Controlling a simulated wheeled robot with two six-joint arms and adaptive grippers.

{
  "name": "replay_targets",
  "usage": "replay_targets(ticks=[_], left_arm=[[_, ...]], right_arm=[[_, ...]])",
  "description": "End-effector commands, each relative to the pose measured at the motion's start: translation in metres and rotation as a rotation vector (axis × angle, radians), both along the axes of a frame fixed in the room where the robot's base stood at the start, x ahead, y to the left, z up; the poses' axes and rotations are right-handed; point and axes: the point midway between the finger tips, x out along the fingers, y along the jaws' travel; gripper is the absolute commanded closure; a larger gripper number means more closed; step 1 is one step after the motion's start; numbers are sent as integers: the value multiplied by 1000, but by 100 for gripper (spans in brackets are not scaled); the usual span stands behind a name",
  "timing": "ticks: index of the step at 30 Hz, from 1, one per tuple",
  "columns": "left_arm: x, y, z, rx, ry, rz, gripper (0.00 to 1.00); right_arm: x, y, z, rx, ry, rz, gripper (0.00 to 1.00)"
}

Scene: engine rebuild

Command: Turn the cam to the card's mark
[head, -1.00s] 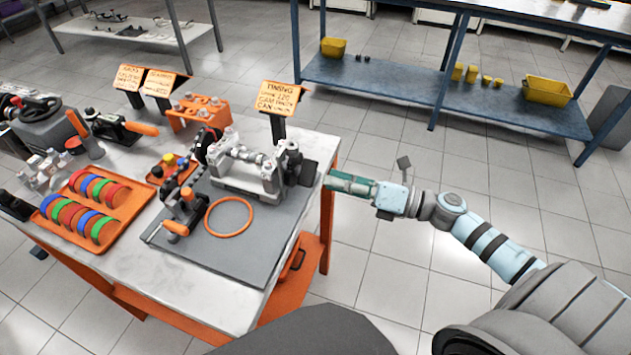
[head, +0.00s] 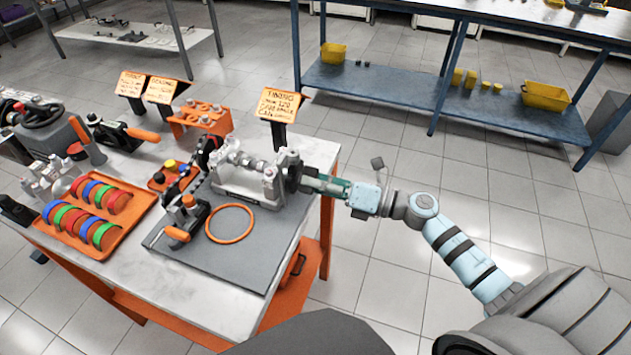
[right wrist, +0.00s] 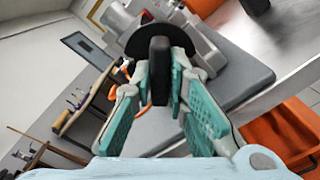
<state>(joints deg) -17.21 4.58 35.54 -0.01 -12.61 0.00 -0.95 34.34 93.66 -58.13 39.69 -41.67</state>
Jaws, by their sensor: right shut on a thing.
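The cam fixture (head: 240,180) stands on a grey mat (head: 225,255) at the table's right end. The cam's shaft runs across between its supports. A dark round knob with a flat grip (right wrist: 160,70) is at the fixture's right end, with a dark disc behind it. My right gripper (head: 308,181) reaches in from the right and is shut on the knob's grip; the right wrist view shows its fingers (right wrist: 163,85) on both sides. The orange timing card (head: 279,104) stands behind the fixture; its writing is only partly readable. My left gripper is not in view.
An orange ring (head: 230,224) and a small clamp with an orange handle (head: 178,234) lie on the mat. An orange tray (head: 128,238) of coloured rings is at left. An orange rack (head: 201,118) stands behind. The floor right of the table is clear.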

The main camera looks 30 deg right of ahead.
Motion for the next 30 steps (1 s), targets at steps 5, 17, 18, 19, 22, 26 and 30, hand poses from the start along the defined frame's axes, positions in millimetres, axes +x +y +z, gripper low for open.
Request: replay_targets(ticks=[5, 17, 18, 19, 22, 26, 30], left_arm=[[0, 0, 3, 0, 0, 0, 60], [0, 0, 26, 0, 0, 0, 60], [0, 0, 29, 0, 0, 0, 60], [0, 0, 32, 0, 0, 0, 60], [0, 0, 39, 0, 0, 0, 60], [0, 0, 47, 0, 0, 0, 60], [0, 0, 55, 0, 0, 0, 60]], right_arm=[[0, 0, 1, 20, 18, 1, 100], [0, 0, 3, 197, 177, -1, 100], [0, 0, 3, 222, 200, -1, 100], [0, 0, 3, 242, 218, -1, 100], [0, 0, 4, 306, 275, 0, 100], [0, 0, 4, 387, 346, -1, 100], [0, 0, 3, 461, 412, -1, 100]])
